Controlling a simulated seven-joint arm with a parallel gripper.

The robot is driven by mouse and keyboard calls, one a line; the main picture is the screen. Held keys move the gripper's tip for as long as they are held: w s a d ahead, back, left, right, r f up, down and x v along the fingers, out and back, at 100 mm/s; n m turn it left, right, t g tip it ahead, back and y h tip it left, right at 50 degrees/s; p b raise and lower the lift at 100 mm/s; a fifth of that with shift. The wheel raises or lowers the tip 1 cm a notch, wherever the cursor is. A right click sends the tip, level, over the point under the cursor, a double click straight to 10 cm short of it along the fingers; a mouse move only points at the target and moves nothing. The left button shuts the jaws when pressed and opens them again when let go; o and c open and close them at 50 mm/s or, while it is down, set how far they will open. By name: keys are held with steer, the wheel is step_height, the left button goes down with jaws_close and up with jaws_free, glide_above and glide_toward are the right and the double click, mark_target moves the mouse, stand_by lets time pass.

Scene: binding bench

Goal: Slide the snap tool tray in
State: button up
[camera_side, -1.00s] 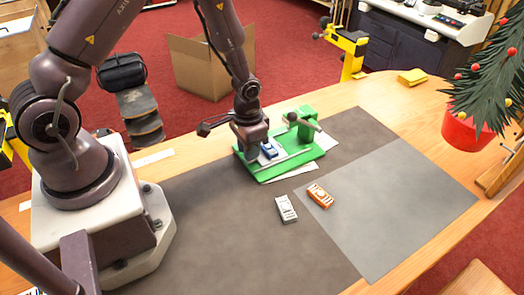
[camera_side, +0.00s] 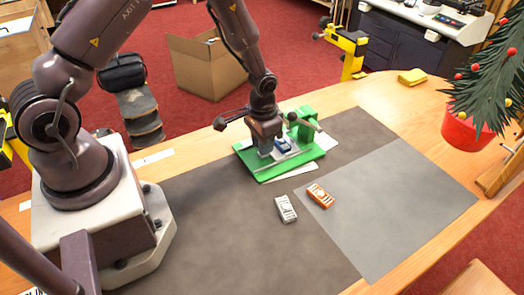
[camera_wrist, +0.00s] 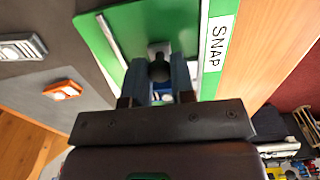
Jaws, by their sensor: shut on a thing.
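A green bench machine stands on the dark mat, with a flat base (camera_side: 265,172), rails and an upright head (camera_side: 306,122) at its far right. In the wrist view, a white label reading SNAP (camera_wrist: 217,43) runs along the base's edge.
A silver tray-like piece (camera_side: 286,208) and an orange one (camera_side: 319,195) lie on the mat in front of the machine. White paper sticks out beneath the base. A potted tree (camera_side: 468,132) stands at the far right.

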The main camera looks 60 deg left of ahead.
steer(key=o, duration=0.4)
